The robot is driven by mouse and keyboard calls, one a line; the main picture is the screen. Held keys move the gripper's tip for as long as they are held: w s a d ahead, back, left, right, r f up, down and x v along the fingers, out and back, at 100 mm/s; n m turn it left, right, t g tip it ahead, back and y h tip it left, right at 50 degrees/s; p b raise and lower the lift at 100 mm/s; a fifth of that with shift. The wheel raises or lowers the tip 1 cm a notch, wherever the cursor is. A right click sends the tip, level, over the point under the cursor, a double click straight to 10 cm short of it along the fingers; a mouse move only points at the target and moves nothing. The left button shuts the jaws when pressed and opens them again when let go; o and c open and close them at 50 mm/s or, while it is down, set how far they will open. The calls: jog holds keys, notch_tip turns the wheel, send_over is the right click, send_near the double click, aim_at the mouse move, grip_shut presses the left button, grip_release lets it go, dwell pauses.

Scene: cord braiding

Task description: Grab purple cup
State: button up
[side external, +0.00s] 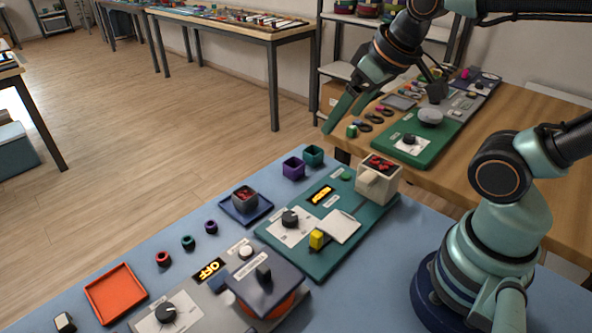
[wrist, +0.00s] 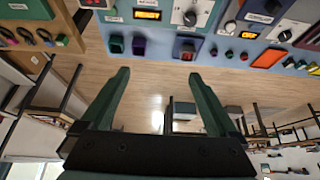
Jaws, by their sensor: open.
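A small square purple cup (side external: 293,168) stands on the blue table top near its far edge, beside a teal-green cup (side external: 313,155). In the wrist view the purple cup (wrist: 138,47) is above the space between my fingers, nearer the left finger, with the green cup (wrist: 116,45) to its left. My gripper (side external: 340,117) is open and empty, raised up and to the right of the purple cup in the side view. My fingers (wrist: 157,74) are spread and touch nothing. Both cups are unobstructed.
A green board (side external: 300,262) with a dial, yellow lever and cream box (side external: 378,178) lies close to the cups. A dark cup with red contents (side external: 245,198) sits on a blue tray. Small rings and an orange tray (side external: 116,293) lie at left. A wooden table (side external: 480,140) is at right.

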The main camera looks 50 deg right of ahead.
jog(key=w+d+n+g, duration=0.1)
jog(key=w+n, duration=0.3)
jog(key=w, duration=0.1)
jog(key=n+g, duration=0.5)
jog(key=n, duration=0.9)
send_over(294, 163)
jog(key=s+a, duration=0.2)
notch_tip(294, 163, down, 13)
notch_tip(294, 163, down, 12)
jog(key=shift+w+r, duration=0.1)
jog(key=shift+r, duration=0.15)
jog(key=shift+c, duration=0.3)
jog(key=c, duration=1.4)
jog(key=shift+o, duration=0.2)
jog(key=shift+r, duration=0.1)
